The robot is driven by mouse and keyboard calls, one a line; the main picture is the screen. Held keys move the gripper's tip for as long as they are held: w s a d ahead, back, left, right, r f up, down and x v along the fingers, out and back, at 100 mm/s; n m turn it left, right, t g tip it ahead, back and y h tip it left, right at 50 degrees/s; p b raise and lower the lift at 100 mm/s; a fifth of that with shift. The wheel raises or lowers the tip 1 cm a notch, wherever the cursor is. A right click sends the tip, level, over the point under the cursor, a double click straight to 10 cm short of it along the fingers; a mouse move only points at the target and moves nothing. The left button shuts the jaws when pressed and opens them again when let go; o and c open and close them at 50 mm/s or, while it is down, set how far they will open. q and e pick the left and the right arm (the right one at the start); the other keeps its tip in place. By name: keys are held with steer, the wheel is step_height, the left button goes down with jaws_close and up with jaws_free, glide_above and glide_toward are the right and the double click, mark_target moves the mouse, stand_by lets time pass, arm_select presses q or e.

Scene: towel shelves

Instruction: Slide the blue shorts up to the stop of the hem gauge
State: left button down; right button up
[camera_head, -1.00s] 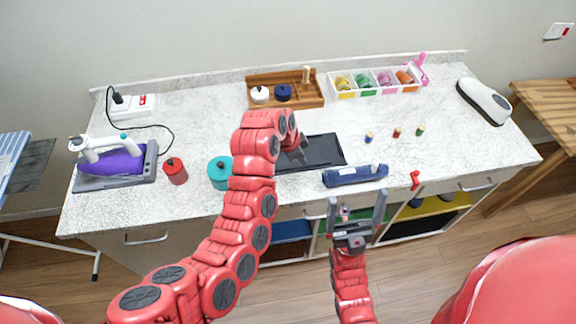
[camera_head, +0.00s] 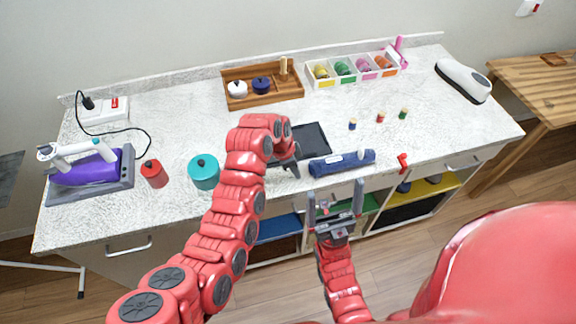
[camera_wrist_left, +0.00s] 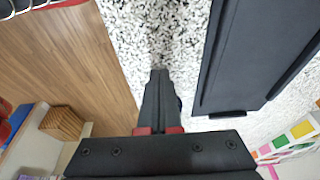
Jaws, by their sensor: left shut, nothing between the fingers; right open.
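A long dark blue bundle (camera_head: 342,161), which looks like the folded blue shorts, lies near the counter's front edge with a small pale patch on top. A flat black tray-like plate (camera_head: 313,140) lies just behind it; I cannot tell whether this is the hem gauge, and no stop is clear. My left gripper (camera_head: 292,169) is shut and empty, pointing down at the bundle's left end. In the left wrist view its closed fingers (camera_wrist_left: 160,76) are over speckled counter, apart from a dark slab (camera_wrist_left: 255,55) on the right. My right gripper (camera_head: 335,191) is open and empty before the counter's front.
A teal pot (camera_head: 204,173) and a red canister (camera_head: 153,174) stand left of my left arm. A red clip-like piece (camera_head: 403,162) lies right of the bundle. Several small spools stand behind it. A wooden tray (camera_head: 262,100) is at the back. The right counter is mostly clear.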

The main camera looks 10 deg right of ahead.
mark_target(329, 161)
arm_select(q)
steer(key=shift+s+d+r, duration=0.1)
steer(key=shift+d+r, duration=0.05)
steer(key=shift+d, duration=0.35)
steer(key=shift+d+f+p, duration=0.2)
steer(key=shift+d+p, duration=0.35)
steer(key=shift+d, duration=0.3)
steer(key=shift+d+f+b, duration=0.15)
steer(key=shift+b, duration=0.2)
steer(key=d+b, duration=0.1)
steer(key=b, duration=0.1)
steer(key=d+b, duration=0.2)
steer(key=b, duration=0.1)
steer(key=shift+w+d+f, duration=0.2)
steer(key=shift+f, duration=0.15)
steer(key=d+b, duration=0.2)
steer(key=b, duration=0.1)
steer(key=d+b, duration=0.1)
steer(key=d, duration=0.1)
steer(key=shift+w+r, duration=0.1)
steer(key=shift+r, duration=0.2)
steer(key=shift+d+r, duration=0.15)
steer(key=shift+d, duration=0.25)
steer(key=shift+a+r, duration=0.1)
steer(key=shift+a, duration=0.15)
